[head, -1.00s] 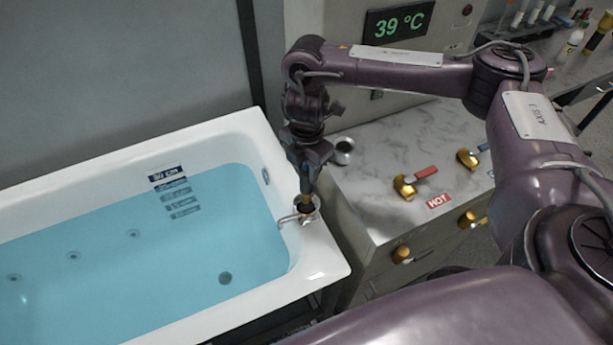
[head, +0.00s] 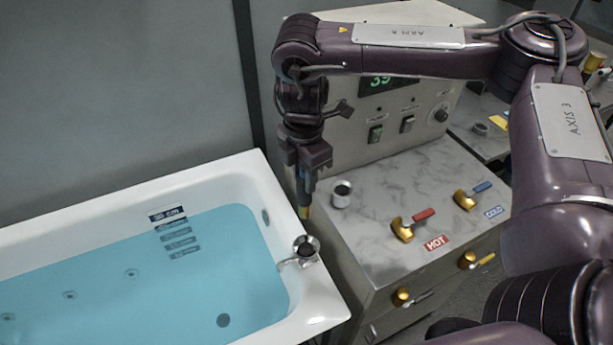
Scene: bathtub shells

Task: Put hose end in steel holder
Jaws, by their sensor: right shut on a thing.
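My right gripper (head: 304,178) is shut on the hose end (head: 305,212), which points down and shows a brass-coloured tip below the fingers. The tip appears just above the tub's right rim, close to the cabinet edge. The steel holder (head: 342,194) is a small upright cup with a dark opening on the marble top, just right of the gripper in the picture. A round metal fitting (head: 308,246) with a dark opening and a spout sits on the tub corner, below the hose end. My left gripper is not in view.
The white bathtub (head: 212,181) holds blue water. A red-handled brass valve (head: 403,230) and a blue-handled one (head: 464,200) stand on the marble top (head: 375,190), right of the holder. A control panel (head: 405,115) rises behind. The marble between holder and valves is clear.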

